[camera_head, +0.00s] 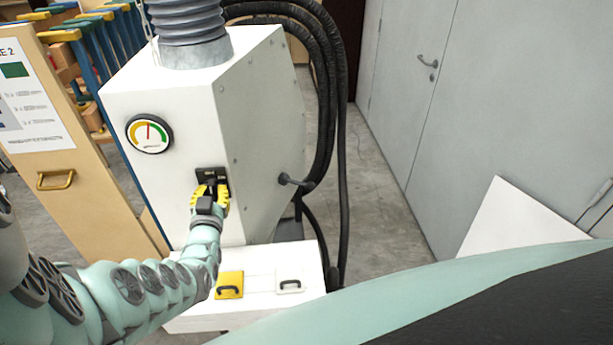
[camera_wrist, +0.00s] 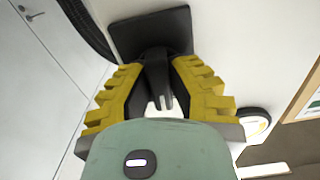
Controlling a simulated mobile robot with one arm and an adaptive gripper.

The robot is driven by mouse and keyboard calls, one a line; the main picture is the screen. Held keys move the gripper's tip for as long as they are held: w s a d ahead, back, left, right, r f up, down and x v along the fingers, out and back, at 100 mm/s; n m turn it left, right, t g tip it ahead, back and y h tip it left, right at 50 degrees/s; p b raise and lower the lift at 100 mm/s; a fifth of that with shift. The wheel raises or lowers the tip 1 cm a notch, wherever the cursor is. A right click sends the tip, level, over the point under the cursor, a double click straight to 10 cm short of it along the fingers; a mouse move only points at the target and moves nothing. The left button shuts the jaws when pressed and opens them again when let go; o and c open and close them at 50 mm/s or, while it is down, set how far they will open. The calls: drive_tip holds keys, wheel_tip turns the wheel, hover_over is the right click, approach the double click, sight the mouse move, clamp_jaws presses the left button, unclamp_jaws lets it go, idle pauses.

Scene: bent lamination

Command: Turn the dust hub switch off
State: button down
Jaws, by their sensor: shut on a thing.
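The dust hub is a white cabinet (camera_head: 258,120) with a grey hose on top and a round gauge (camera_head: 149,133) on its front. The black switch plate (camera_head: 211,173) sits low on that front, partly hidden by my gripper (camera_head: 210,190). In the wrist view the switch plate (camera_wrist: 150,30) is straight ahead, with a dark switch lever (camera_wrist: 157,80) standing out from it. My gripper's yellow fingers (camera_wrist: 156,70) are shut on the lever, one on each side. Whether the switch is on or off cannot be told. The gauge needle points about straight up.
Below the hub is a white box (camera_head: 258,258) with a yellow handled plate (camera_head: 229,284) and a white one (camera_head: 290,280). Black hoses (camera_head: 341,150) hang at the right. A wooden rack (camera_head: 75,185) stands at the left. Grey doors (camera_head: 455,120) line the right, with bare floor between.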

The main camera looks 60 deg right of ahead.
drive_tip(key=shift+n, duration=0.5)
drive_tip(key=c, duration=0.9)
unclamp_jaws()
drive_tip(key=shift+d, duration=0.1)
drive_tip(key=v, duration=0.7)
drive_tip(key=shift+a, duration=0.3)
idle(0.5)
